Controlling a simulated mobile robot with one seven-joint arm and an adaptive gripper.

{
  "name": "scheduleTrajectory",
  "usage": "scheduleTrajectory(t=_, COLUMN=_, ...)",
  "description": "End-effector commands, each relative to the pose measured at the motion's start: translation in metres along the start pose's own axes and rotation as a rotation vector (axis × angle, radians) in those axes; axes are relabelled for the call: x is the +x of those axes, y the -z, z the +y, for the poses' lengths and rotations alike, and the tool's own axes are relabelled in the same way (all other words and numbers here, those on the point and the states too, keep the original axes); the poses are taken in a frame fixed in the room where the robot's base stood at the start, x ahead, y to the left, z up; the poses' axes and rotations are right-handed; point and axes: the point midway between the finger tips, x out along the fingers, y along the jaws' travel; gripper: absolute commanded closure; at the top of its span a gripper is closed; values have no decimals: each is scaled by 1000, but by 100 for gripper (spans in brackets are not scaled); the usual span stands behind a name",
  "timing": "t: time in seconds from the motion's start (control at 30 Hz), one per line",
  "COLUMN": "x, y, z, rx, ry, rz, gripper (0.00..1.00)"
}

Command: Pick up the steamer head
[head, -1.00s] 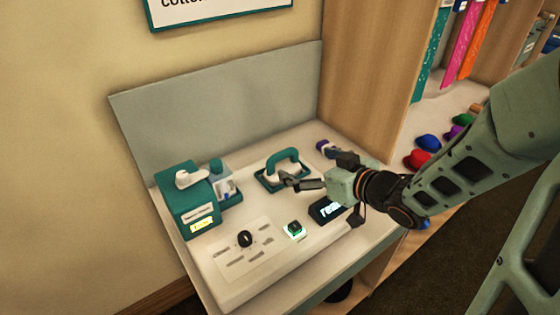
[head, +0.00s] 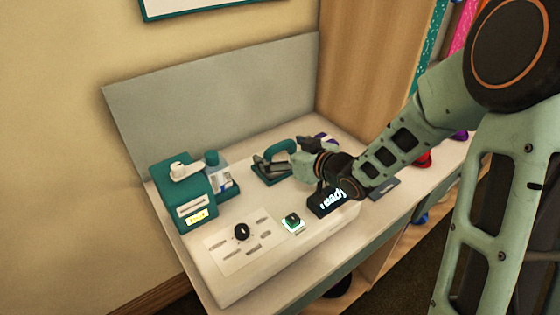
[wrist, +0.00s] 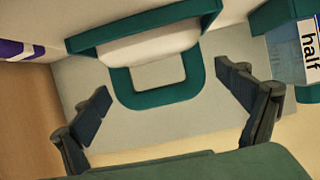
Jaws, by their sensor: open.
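The steamer head, with a teal loop handle (head: 281,146) and a white body, rests on a dark teal stand on the counter in the head view. It also shows at the top middle of the wrist view, its loop handle (wrist: 197,78) towards me. My gripper (head: 263,165) is at the steamer head, in front of it in the head view and hiding part of it. In the wrist view my gripper (wrist: 165,93) is open, with one finger on each side of the handle, apart from it. Nothing is held.
A teal machine (head: 181,196) with a water tank (head: 222,181) stands to the left. A purple-and-white item (wrist: 22,49) lies beside the stand.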

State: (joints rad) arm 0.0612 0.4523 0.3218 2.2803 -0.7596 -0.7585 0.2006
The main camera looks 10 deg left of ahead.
Motion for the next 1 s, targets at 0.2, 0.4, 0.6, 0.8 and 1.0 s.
scheduleTrajectory(t=0.2, x=0, y=0, z=0, rx=0, ry=0, rz=0, gripper=8)
scheduleTrajectory(t=0.4, x=0, y=0, z=0, rx=0, ry=-1, rz=0, gripper=30)
scheduleTrajectory(t=0.6, x=0, y=0, z=0, rx=0, ry=-1, rz=0, gripper=52)
scheduleTrajectory(t=0.8, x=0, y=2, z=0, rx=-1, ry=-1, rz=3, gripper=67)
scheduleTrajectory(t=1.0, x=0, y=2, z=0, rx=-1, ry=-1, rz=3, gripper=67)
